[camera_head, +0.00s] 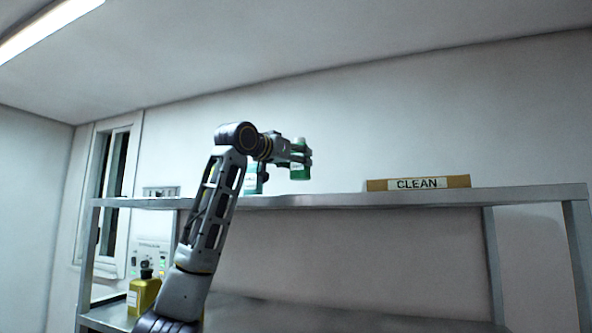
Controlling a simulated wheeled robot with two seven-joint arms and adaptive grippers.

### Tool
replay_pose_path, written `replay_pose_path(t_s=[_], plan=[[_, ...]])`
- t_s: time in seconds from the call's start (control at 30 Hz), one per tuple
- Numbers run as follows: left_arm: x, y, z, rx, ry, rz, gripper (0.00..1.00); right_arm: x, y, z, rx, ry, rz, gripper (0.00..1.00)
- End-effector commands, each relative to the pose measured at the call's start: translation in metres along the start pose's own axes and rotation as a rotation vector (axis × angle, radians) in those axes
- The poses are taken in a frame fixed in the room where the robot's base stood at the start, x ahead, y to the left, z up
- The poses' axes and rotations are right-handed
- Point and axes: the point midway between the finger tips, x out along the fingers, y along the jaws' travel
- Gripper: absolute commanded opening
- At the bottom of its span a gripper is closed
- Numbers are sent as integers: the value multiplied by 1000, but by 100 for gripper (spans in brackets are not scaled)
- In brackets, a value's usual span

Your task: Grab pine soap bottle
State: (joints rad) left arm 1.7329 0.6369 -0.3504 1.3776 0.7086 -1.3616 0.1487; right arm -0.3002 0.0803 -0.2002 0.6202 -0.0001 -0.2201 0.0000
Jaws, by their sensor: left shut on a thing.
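A green bottle with a pale cap and a small label (299,174), which looks like the pine soap bottle, is at the end of my left arm above the upper metal shelf. My left gripper (303,156) is shut on it, with the fingers around its upper part. The bottle is close to upright, and its base appears a little above the shelf edge. The label's text is too small to read. My right gripper is not in view.
The upper metal shelf (340,200) runs across the view. A "CLEAN" sign (418,183) stands on its right part. A teal and white container (251,181) is partly hidden behind my arm. A yellow bottle (143,297) with a dark top stands lower left.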

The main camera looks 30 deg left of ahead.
Motion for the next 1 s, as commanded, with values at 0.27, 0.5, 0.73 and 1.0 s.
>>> replay_pose_path(t_s=[0.27,0.5,0.73,1.0], plan=[[-1,0,-31,-1,3,0,22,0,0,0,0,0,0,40],[0,0,-46,0,2,0,22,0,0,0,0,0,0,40],[-1,0,-51,0,2,0,22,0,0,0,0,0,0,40],[0,0,-51,0,2,-1,22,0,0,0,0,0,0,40]])
